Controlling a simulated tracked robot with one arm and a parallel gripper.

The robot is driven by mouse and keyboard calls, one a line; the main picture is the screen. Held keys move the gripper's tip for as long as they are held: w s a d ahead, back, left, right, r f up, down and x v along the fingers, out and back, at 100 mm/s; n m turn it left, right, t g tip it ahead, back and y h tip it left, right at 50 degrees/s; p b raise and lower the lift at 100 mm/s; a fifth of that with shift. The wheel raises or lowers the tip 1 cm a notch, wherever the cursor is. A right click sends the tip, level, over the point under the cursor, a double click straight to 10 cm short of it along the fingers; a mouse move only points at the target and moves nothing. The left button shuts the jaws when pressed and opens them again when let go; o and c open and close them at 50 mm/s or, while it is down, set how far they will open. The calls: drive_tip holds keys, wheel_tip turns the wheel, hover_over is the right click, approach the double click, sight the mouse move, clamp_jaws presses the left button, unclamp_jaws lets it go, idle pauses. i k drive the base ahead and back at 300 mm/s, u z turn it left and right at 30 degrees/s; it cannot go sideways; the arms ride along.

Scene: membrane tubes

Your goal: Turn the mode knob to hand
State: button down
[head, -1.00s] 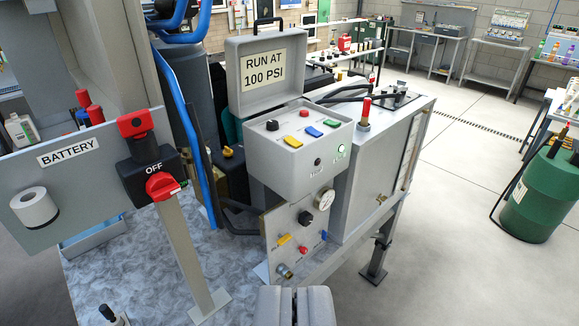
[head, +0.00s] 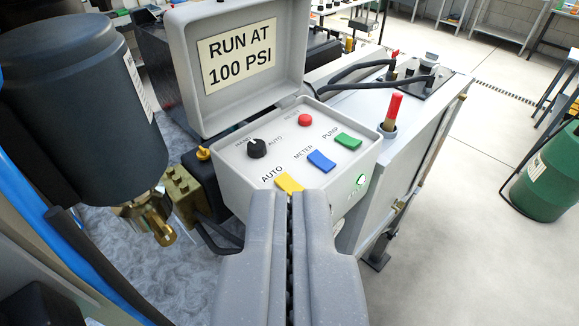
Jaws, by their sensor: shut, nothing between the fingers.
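The mode knob (head: 257,148) is a small black knob at the left of the grey control box's top panel (head: 228,158). Lettering that looks like HAND and AUTO sits above it. Its white pointer line is too small to read surely, but seems to point up, near HAND. My gripper (head: 290,200) is shut and empty, its fingers pointing at the front of the box near the yellow switch (head: 289,184). The fingers are apart from the knob, nearer the camera and to its lower right. They hide part of the box's front.
The panel also holds a red button (head: 305,119), a blue switch (head: 321,161) and a green switch (head: 348,141). The open lid (head: 190,60) stands behind. A dark tank (head: 80,90) with brass fittings is at left, a red-topped lever (head: 392,112) at right.

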sight(256, 148)
drive_tip(key=u, duration=1.6)
drive_tip(key=k, duration=1.3)
drive_tip(key=z, duration=1.1)
drive_tip(key=i, duration=1)
